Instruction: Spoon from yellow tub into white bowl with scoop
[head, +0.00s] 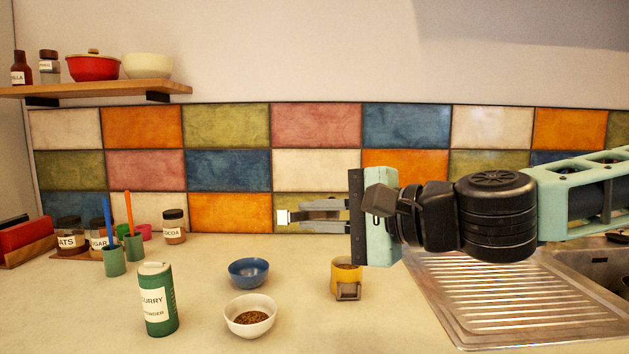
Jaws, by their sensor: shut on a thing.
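The yellow tub (343,273) stands on the counter right of centre, with brown contents at its top and a grey bracket-like piece on its front. The white bowl (250,327) stands left of the tub and nearer the front, with brown grains inside. My gripper (291,215) points left, raised above the counter behind the bowls. It is shut on what looks like the scoop (282,216); only a small pale, metallic part shows at the fingertips. Whether the scoop carries anything cannot be seen.
A blue bowl (249,272) stands behind the white bowl. A green curry powder shaker (158,300) stands left of it. Several jars and green cups with upright sticks (132,245) are at the back left. A metal sink drainer (500,295) lies at the right.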

